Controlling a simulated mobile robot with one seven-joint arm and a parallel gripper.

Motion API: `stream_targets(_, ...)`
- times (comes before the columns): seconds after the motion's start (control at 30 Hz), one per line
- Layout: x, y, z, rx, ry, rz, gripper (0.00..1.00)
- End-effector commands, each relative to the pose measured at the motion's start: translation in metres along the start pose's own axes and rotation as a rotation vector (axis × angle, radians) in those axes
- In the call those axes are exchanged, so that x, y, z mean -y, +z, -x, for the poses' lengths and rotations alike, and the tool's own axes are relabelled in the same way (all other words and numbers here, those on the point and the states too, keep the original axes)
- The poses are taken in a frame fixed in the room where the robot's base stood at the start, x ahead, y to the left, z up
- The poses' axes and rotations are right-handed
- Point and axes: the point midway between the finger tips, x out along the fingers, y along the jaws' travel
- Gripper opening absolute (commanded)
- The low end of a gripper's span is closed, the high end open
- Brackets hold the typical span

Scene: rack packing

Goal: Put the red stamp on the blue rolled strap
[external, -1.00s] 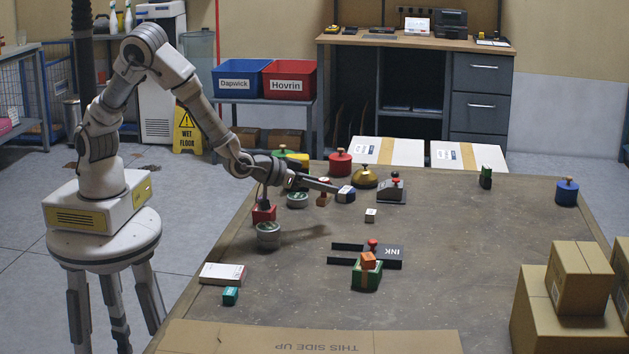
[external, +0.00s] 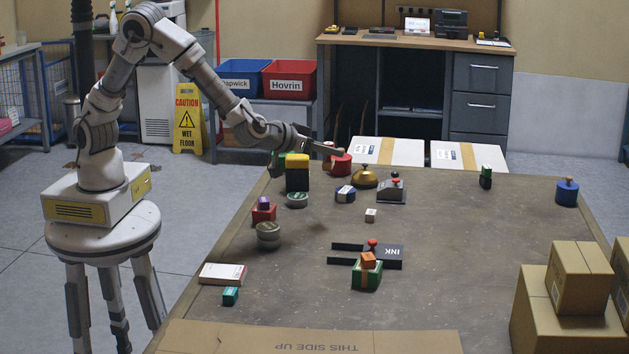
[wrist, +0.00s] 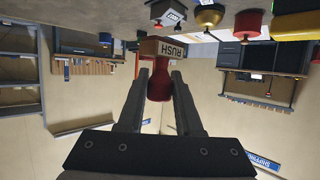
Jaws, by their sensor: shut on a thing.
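My gripper (wrist: 161,76) is shut on the red stamp (wrist: 159,88) by its red handle. Its wooden block, marked RUSH, sticks out beyond the fingertips. In the external view my gripper (external: 317,148) is raised above the far left of the table, and the stamp (external: 330,149) is small there, close to the red knobbed canister in the picture.
A red canister (external: 341,164), a brass bell (external: 365,177) and a grey device with a red knob (external: 391,192) stand near the roll. A yellow-topped block (external: 297,172) and a round tin (external: 297,200) are to its left.

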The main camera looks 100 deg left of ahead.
Motion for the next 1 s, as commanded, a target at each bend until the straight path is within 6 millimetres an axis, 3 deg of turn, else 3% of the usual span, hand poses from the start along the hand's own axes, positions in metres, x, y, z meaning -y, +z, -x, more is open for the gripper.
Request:
stream_targets(0.17, 0.015, -0.004, -0.020, 0.000, -0.025, 0.011, 0.00)
stream_targets(0.6, 0.067, 0.019, -0.112, 0.000, -0.026, 0.011, 0.00)
stream_targets(0.83, 0.074, 0.022, -0.128, 0.001, -0.022, 0.011, 0.00)
stream_targets(1.0, 0.075, 0.043, -0.136, 0.002, -0.023, 0.008, 0.00)
